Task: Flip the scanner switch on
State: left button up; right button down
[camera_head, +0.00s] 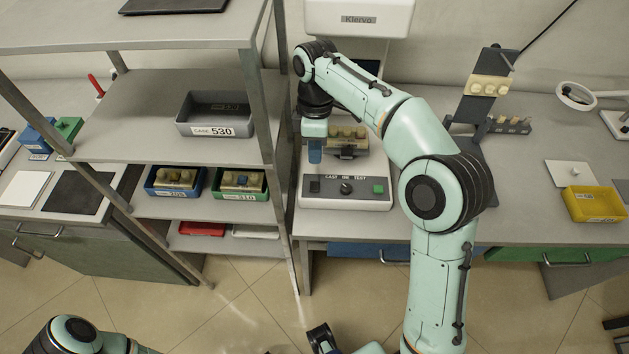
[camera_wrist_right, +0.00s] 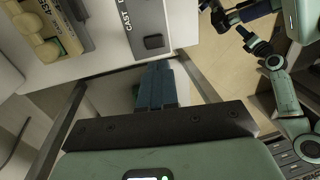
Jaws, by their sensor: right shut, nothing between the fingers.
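The scanner (camera_head: 345,201) is a white machine with a sloped front panel marked CAST, ON and TEST. A dark rocker switch (camera_head: 314,186) is at the panel's left, a black knob (camera_head: 346,188) in the middle and a green button (camera_head: 378,189) at the right. The switch also shows in the right wrist view (camera_wrist_right: 153,42); its position is too small to tell. My right gripper (camera_head: 315,158) is shut and empty, blue fingers pointing down above the switch, apart from it in the picture. In the wrist view its fingers (camera_wrist_right: 160,84) are together. My left gripper (camera_head: 321,340) is partly in view at the bottom.
A block with tan dental casts (camera_head: 348,153) sits in the scanner just behind the panel. A metal shelf rack (camera_head: 255,100) with a grey case bin (camera_head: 214,132) stands close on the left. A yellow tray (camera_head: 594,219) lies on the right bench.

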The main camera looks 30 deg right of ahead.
aim_at(314, 189)
pick_arm(q)
notch_tip(314, 189, down, 2)
jog(key=shift+f+b, duration=0.1)
jog(key=shift+b, duration=0.85)
pick_arm(e)
jog(key=f, duration=0.6)
jog(key=s+f, duration=0.1)
jog(key=f, duration=0.2)
jog(key=shift+s+a, duration=0.1)
jog(key=shift+a, duration=0.3)
